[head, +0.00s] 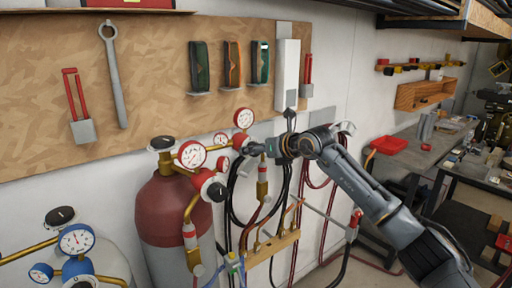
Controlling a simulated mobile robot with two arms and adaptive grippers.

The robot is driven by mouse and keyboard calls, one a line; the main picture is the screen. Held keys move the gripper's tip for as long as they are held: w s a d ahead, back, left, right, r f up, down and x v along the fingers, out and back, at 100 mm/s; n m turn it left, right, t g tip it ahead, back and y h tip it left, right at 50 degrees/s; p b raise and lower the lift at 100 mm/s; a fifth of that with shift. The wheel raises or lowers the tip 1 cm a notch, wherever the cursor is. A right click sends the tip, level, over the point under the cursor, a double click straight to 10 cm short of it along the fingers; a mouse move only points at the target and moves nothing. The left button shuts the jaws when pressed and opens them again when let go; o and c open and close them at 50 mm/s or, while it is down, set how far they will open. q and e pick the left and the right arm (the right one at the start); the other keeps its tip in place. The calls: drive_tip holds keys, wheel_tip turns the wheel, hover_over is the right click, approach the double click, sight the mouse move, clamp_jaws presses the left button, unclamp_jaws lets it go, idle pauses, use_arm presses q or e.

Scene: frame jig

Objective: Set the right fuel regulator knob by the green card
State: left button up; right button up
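A red-topped fuel cylinder (178,212) stands left of centre, with a regulator whose gauge (192,154) has a white face and red rim. A dark-centred knob (217,189) faces out below that gauge. A second red-rimmed gauge (243,118) sits further right, with a red-and-white knob (239,139) just below it. My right gripper (252,148) comes in from the right, with its dark tip close beside this right knob. Contact and finger opening are too small to tell. I cannot make out a green card clearly. My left gripper is out of view.
Blue gauges (76,240) on a second cylinder stand at lower left. Hoses hang around a wooden rack (272,246) below my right gripper. A tool board (150,75) is on the wall behind. A workbench (440,150) with a red tray (389,145) stands at right.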

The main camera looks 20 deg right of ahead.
drive_tip(key=c, duration=1.2)
